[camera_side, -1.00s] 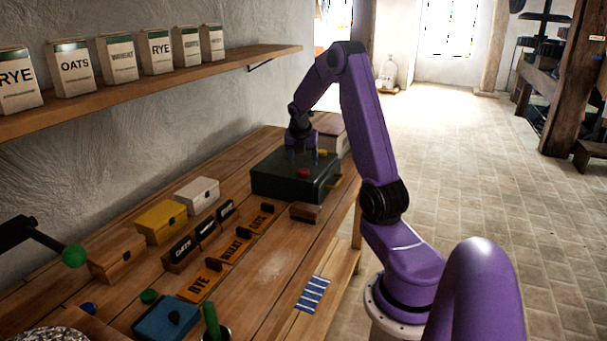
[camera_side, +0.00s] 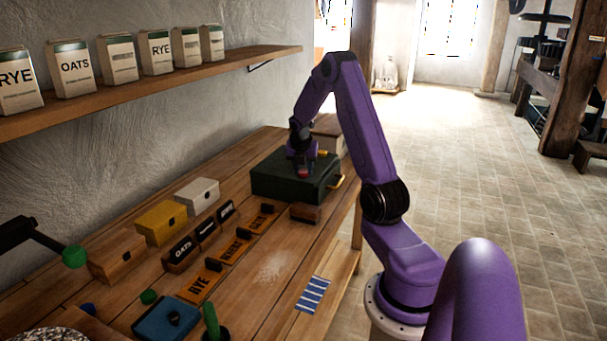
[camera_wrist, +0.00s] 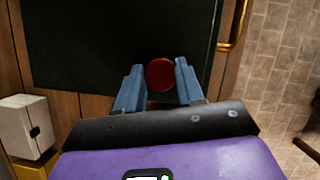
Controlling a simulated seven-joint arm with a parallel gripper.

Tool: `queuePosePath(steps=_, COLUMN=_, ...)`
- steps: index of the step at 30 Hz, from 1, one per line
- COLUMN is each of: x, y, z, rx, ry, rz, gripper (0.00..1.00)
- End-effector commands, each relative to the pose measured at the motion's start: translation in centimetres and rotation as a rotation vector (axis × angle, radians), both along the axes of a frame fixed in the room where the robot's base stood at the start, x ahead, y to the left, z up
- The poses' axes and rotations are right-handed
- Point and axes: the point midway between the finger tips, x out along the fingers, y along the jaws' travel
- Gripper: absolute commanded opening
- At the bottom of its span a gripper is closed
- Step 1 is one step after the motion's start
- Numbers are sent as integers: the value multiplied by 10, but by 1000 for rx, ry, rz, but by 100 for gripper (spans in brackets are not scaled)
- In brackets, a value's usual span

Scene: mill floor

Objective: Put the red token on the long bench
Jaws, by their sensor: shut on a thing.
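The red token (camera_side: 303,174) is at the top of the dark green box (camera_side: 272,182), near its front edge. My gripper (camera_side: 302,169) is over the box with its fingers pointing down, one on each side of the token. In the wrist view the round red token (camera_wrist: 160,74) sits between the two blue fingertips, and my gripper (camera_wrist: 159,72) is shut on it. I cannot tell whether the token still touches the lid. The long bench (camera_side: 262,290) is the wooden surface under the box, running toward the camera.
Name blocks and orange plates (camera_side: 236,250) stand along the bench's middle, with small yellow (camera_side: 161,223) and white boxes (camera_side: 197,195) behind them. A brown block (camera_side: 305,212) lies in front of the green box. Bare wood shows near a blue striped card (camera_side: 313,294).

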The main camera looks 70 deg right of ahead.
Motion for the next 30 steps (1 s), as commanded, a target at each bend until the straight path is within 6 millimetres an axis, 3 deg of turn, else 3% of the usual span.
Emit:
queuePosePath(steps=8, x=0, y=0, z=5, rx=-2, ry=-1, rz=-1, gripper=5)
queuePosePath(steps=15, x=1, y=0, z=32, rx=-3, ry=-4, rz=0, gripper=5)
queuePosePath(steps=26, x=-33, y=36, z=92, rx=-4, ry=-5, rz=2, gripper=5)
queuePosePath(steps=30, x=-53, y=57, z=104, rx=-2, ry=-1, rz=1, gripper=5)
